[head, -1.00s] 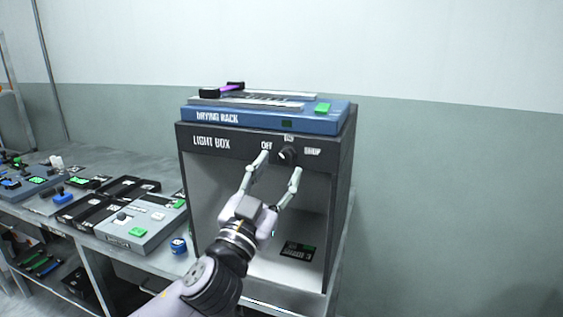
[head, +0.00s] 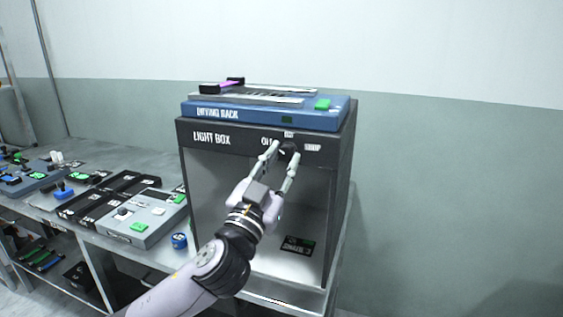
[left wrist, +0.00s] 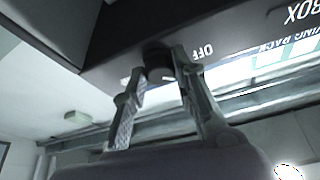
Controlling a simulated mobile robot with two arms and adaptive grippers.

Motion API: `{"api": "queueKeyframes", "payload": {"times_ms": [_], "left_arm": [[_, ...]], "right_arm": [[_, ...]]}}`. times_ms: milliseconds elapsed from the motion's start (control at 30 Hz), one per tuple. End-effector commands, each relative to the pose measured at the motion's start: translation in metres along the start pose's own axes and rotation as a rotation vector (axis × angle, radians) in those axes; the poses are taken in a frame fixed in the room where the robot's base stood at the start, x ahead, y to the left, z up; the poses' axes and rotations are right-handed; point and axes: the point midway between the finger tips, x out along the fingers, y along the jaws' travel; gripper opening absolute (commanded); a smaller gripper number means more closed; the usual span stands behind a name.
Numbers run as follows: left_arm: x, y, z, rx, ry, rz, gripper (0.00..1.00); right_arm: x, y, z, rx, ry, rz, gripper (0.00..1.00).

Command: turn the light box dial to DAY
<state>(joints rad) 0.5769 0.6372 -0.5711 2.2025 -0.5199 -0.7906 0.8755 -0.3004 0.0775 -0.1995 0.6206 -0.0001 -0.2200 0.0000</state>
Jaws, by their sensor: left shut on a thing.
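The light box (head: 205,170) is a dark open-fronted cabinet standing on the bench. Its black dial (head: 289,147) sits on the top front panel, with OFF to its left, DAY above it and SHOP to its right. My left gripper (head: 284,151) reaches up to the panel, its two fingers shut on the dial, one on each side. The left wrist view shows the dial (left wrist: 159,62) between the fingertips (left wrist: 160,66), near the OFF label. The fingers partly cover the dial, and I cannot clearly tell which label its mark points at. My right gripper is not in view.
A blue drying rack (head: 260,117) with a green button lies on top of the light box. Grey control units and black trays (head: 100,197) stand on the bench to the left, with a small blue jar (head: 179,241).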

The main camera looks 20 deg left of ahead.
Motion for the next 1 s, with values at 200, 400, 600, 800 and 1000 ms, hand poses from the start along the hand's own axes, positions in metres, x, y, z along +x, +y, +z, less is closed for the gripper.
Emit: {"api": "queueKeyframes", "payload": {"times_ms": [200, 400, 600, 800, 1000], "left_arm": [[0.0, 0.0, 0.0, 0.0, 0.0, -0.001, 0.01], [0.0, -0.001, 0.0, 0.006, 0.0, 0.002, 0.0], [0.0, -0.001, -0.001, 0.057, -0.002, 0.023, 0.0], [0.001, -0.003, -0.002, 0.175, -0.003, 0.071, 0.0], [0.002, -0.005, -0.005, 0.34, -0.003, 0.14, 0.0]], "right_arm": [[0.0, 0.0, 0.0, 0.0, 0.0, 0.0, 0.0], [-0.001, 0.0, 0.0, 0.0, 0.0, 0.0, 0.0], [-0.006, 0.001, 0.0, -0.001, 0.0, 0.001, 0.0], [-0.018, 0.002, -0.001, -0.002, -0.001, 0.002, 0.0], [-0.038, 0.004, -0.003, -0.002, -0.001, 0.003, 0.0]]}}
